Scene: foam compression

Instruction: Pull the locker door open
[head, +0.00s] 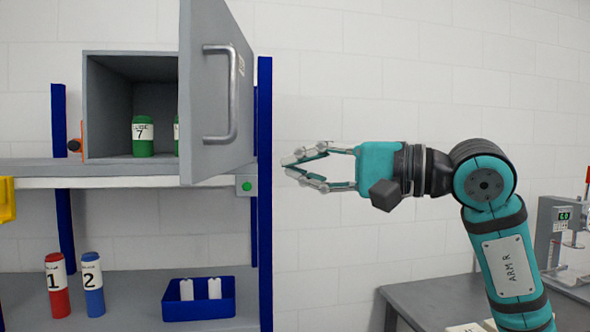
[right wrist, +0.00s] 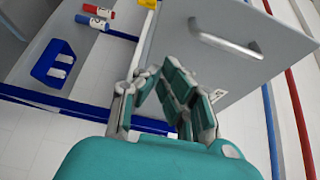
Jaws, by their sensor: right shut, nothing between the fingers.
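The grey locker (head: 107,108) stands on the upper shelf at the left of the head view. Its door (head: 208,130) is swung open toward me, and part of the inside shows. The door has a metal bar handle (head: 233,95), which also shows in the right wrist view (right wrist: 226,40). Inside is a green container marked 7 (head: 143,137), with another green one partly hidden behind the door. My right gripper (head: 290,168) is shut and empty, to the right of the door and apart from the handle. My left gripper is not in view.
A blue rack post (head: 265,200) stands between the door and my right gripper. The lower shelf holds a red bottle (head: 57,286), a blue bottle (head: 93,285) and a blue bin (head: 198,309). A grey table (head: 430,300) is at the lower right.

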